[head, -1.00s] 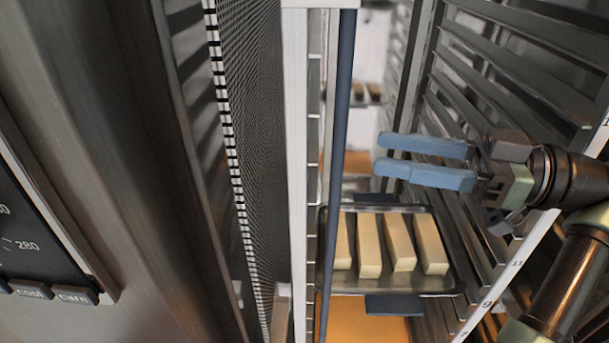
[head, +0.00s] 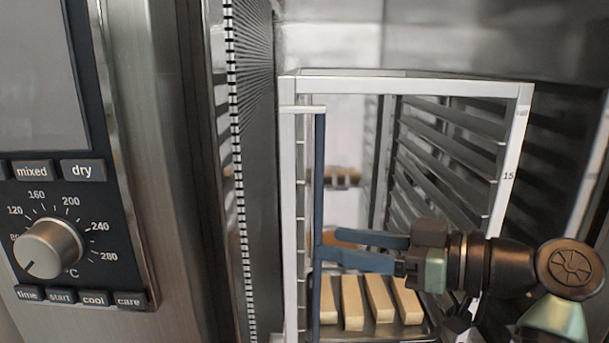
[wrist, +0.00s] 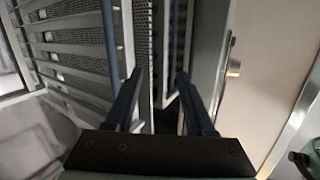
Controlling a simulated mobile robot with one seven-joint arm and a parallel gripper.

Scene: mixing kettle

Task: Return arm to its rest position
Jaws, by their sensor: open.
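My gripper (head: 326,246) reaches in from the right in the head view, its two blue fingers pointing left and spread apart with nothing between them. Its fingertips are at the front of the white rack frame (head: 508,160), level with the dark blue upright bar (head: 319,170). I cannot tell whether a finger touches that bar. In the wrist view, my gripper (wrist: 159,74) is open, and a blue bar (wrist: 108,40) stands just left of the left finger.
A metal tray (head: 428,328) with several pale sticks sits in the rack below my gripper. The oven's control panel with a round knob (head: 48,248) is at the left. A pale panel (wrist: 268,75) fills the right of the wrist view.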

